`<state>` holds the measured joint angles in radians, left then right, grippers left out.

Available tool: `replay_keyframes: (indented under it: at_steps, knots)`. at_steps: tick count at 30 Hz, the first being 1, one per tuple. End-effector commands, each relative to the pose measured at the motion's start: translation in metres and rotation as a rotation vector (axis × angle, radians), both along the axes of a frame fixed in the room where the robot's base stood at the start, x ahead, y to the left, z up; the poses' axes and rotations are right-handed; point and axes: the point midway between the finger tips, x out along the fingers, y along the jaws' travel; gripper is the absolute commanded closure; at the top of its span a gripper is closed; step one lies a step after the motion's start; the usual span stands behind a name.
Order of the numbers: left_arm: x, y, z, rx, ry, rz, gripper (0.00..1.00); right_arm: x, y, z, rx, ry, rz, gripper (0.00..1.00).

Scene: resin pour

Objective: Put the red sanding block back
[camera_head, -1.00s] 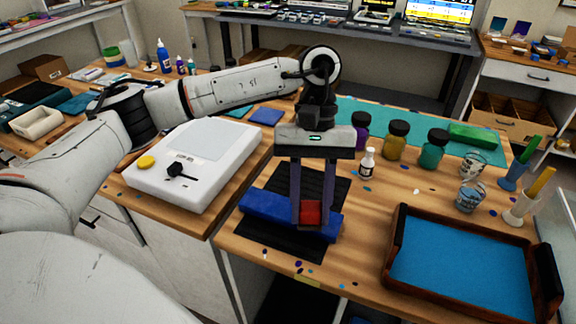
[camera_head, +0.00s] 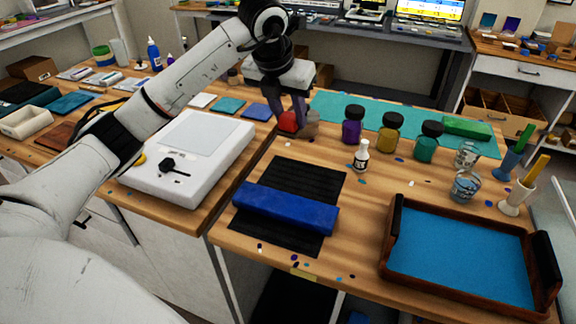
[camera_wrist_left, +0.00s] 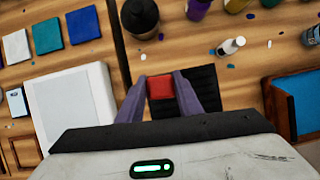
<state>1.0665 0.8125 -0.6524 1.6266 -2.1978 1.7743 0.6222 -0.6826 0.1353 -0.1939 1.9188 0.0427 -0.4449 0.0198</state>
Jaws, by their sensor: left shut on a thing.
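My left gripper (camera_head: 297,124) is shut on the red sanding block (camera_head: 287,121) and holds it over the wood bench near its left edge, behind the black mat. In the left wrist view the red block (camera_wrist_left: 160,87) sits between the two fingers of the left gripper (camera_wrist_left: 160,82). The black ribbed mat (camera_head: 305,178) lies on the bench with a long blue block (camera_head: 285,208) across it. The gripper hides part of the bench behind it. I cannot tell exactly how high the red block is. My right gripper is not in view.
A dark-lidded jar (camera_wrist_left: 139,18) stands just beyond the fingertips. Purple (camera_head: 352,125), yellow (camera_head: 389,133) and teal (camera_head: 428,142) jars and a small white bottle (camera_head: 361,157) stand to the right. A blue-filled tray (camera_head: 392,240) is front right; a white device (camera_head: 190,150) is left.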

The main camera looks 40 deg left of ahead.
Motion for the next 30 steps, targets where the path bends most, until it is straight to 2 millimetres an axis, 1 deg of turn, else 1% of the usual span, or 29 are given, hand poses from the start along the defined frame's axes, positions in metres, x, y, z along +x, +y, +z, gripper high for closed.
replay_keyframes:
  at_steps: [2, 5, 6, 10, 12, 17, 23, 25, 30]
  knots:
    - [0.002, 0.004, -0.002, -0.001, 0.001, 0.053, 0.92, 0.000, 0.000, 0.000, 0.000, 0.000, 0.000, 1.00]
    - [0.001, 0.006, -0.018, 0.000, 0.006, 0.077, 0.92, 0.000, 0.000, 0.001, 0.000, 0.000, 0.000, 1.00]
    - [0.001, 0.006, -0.026, 0.000, 0.006, 0.077, 0.92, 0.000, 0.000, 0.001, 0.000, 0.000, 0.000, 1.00]
    - [0.001, 0.006, -0.049, 0.000, 0.005, 0.075, 0.92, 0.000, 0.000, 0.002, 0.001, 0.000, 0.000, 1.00]
    - [0.002, 0.006, -0.056, 0.000, 0.003, 0.075, 0.92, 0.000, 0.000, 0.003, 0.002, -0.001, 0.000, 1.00]
    - [0.002, 0.006, -0.068, -0.002, 0.003, 0.074, 0.92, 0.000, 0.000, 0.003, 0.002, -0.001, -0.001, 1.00]
    - [0.001, 0.006, -0.095, -0.002, 0.004, 0.074, 0.92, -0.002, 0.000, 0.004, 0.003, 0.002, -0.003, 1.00]
    - [0.002, 0.006, -0.099, -0.002, 0.003, 0.074, 0.92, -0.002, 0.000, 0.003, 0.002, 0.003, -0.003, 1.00]
    - [0.002, 0.006, -0.099, -0.001, 0.001, 0.073, 0.92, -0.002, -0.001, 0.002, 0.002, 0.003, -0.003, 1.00]
